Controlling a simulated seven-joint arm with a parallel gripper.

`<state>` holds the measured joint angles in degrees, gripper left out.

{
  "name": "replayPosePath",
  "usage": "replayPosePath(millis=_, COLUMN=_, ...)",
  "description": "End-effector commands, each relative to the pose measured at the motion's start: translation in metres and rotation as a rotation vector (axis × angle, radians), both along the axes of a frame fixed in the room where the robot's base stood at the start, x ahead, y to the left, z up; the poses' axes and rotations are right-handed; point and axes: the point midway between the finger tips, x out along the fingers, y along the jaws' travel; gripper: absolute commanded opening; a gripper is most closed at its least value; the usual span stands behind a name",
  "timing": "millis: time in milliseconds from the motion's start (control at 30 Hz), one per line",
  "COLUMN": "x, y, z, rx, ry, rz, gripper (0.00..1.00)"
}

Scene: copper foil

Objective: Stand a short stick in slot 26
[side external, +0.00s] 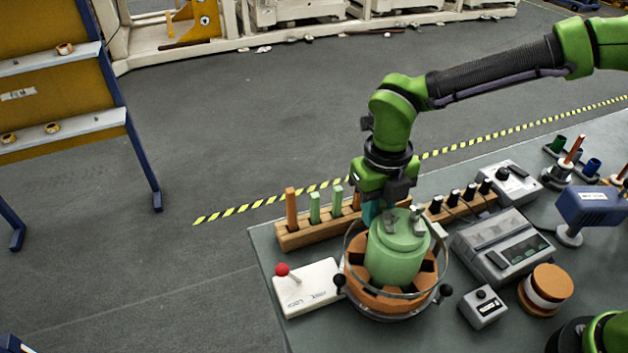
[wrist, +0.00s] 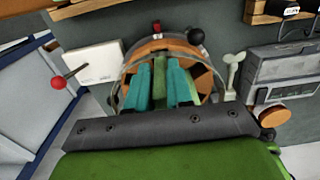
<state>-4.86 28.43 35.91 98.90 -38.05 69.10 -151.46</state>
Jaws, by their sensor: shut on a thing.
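My gripper (side external: 378,208) is above the back rim of a round orange holder (side external: 357,293) with dark slots and a pale green drum (side external: 398,255) in its middle. In the wrist view its teal fingers (wrist: 160,85) are shut on a green stick (wrist: 159,72). The stick's lower end is hard to make out against the holder, which also shows there (wrist: 205,80). In the side view the drum and fingers hide the stick. No slot numbers are readable. An orange stick (side external: 291,208) and green sticks (side external: 315,207) stand in a wooden rack (side external: 300,238) behind the holder.
A white box (side external: 305,290) with a red-knobbed lever (side external: 283,269) stands left of the holder. Grey instruments (side external: 502,247) and an orange-and-white spool (side external: 545,287) stand right. A clear ring surrounds the drum, with black knobs (side external: 445,290) at the holder's sides.

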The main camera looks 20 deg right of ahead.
Motion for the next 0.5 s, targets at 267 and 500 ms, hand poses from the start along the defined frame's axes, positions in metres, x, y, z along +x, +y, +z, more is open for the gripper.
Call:
replayPosePath(millis=267, x=0.0000, y=0.0000, z=0.0002, rx=0.000, ry=0.000, rz=0.000, gripper=0.36)
replayPosePath(millis=500, x=0.0001, y=0.0000, z=0.0003, rx=0.000, ry=0.000, rz=0.000, gripper=0.50)
